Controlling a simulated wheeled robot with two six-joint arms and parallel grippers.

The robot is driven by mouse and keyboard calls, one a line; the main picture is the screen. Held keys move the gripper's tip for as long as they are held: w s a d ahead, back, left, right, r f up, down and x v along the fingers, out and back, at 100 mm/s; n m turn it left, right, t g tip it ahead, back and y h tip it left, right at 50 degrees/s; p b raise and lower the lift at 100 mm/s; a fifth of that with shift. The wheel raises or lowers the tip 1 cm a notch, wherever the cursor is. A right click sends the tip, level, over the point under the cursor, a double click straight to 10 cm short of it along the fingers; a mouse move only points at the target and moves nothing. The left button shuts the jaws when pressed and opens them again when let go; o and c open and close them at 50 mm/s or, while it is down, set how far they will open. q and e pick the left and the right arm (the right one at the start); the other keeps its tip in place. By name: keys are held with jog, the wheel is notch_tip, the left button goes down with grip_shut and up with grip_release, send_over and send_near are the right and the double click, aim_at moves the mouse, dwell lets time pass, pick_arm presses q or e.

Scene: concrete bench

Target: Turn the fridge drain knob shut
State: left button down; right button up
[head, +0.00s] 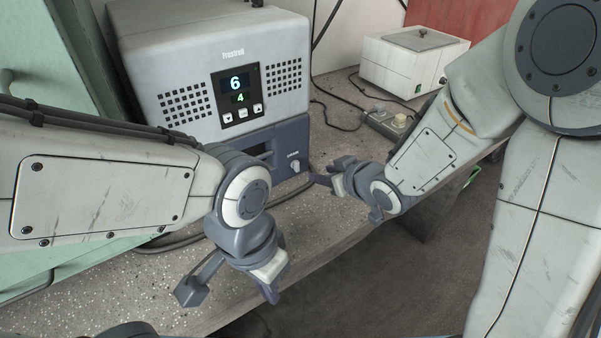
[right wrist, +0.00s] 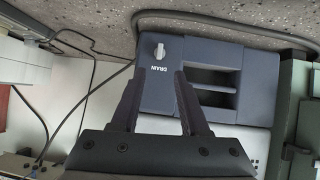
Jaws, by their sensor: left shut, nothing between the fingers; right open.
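The fridge (head: 205,60) is a pale grey unit with a dark blue lower panel (head: 235,150). The drain knob (head: 294,165) is a small white knob at the right end of that panel. The right wrist view shows the knob (right wrist: 159,51) upside down beside its DRAIN label, its grip part roughly upright in that picture. My right gripper (head: 318,177) is open just right of the knob. In the right wrist view its fingertips (right wrist: 158,71) are apart, either side of the knob's line, and nothing is between them.
The fridge display (head: 236,90) reads 6 and 4. A white box (head: 410,62) stands at the back right, with a small knobbed device (head: 390,122) and cables in front. A green cabinet (head: 60,80) stands at the left.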

aim_at(297, 162)
pick_arm(q)
notch_tip(297, 162, down, 4)
jog(key=b, duration=0.2)
jog(key=shift+b, duration=0.35)
pick_arm(e)
jog(key=w+a+f, duration=0.1)
jog(key=w+f, duration=0.1)
jog(key=w, duration=0.1)
jog(key=w+a+f+t+y, duration=0.1)
jog(key=w+a, duration=0.1)
jog(key=w, duration=0.1)
jog(key=w+a+f+y, duration=0.1)
jog(key=w+a+f, duration=0.1)
jog(key=w, duration=0.2)
jog(key=shift+a+f, duration=0.15)
jog(key=shift+f, duration=0.2)
jog(key=shift+c, duration=0.3)
grip_shut()
